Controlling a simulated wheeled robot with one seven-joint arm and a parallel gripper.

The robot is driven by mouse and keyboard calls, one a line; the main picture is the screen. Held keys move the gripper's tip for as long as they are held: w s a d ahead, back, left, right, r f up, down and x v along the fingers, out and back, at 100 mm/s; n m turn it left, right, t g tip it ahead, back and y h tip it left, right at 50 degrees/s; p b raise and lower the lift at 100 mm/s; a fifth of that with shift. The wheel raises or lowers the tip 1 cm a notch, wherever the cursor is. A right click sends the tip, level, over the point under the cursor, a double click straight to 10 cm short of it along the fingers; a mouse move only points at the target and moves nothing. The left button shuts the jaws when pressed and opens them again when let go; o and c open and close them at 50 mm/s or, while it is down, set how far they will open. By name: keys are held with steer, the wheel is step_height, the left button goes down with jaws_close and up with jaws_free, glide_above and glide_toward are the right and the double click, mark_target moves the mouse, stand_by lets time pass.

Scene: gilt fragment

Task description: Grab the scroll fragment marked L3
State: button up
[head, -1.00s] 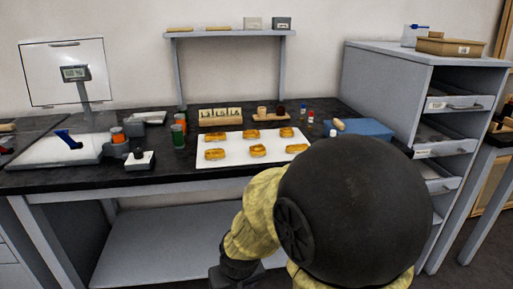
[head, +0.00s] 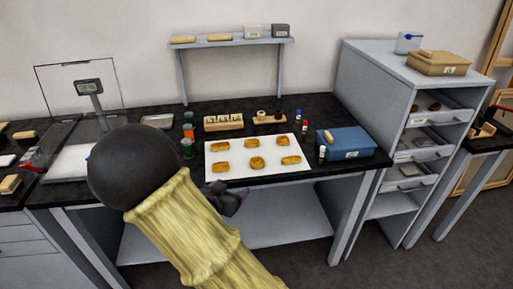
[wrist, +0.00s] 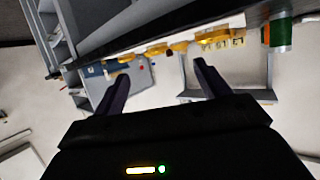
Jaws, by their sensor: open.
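Several golden-brown scroll fragments lie in two rows on a white board (head: 236,161) on the black bench. One is the front middle fragment (head: 257,162); another is the front left fragment (head: 221,166). No L3 mark is legible on any of them, so I cannot tell which one is L3. My gripper (head: 236,200) is at the bench's front edge, just in front of the board and partly hidden by my arm. In the wrist view my gripper (wrist: 162,82) is open and empty, with some fragments (wrist: 180,47) beyond its fingers.
A wooden rack of label cards (head: 223,122) stands behind the board. Orange and green jars (head: 187,148) stand to its left, a blue box (head: 345,143) to its right. A grey drawer cabinet (head: 385,100) is farther right.

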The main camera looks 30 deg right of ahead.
step_height(320, 180, up, 2)
steer(key=h, duration=0.1)
glide_toward(254, 164)
steer(key=x, duration=0.5)
steer(key=shift+s, duration=0.1)
stand_by(0.3)
steer(key=x, duration=0.5)
steer(key=shift+d, duration=0.1)
stand_by(0.5)
steer(key=c, duration=1)
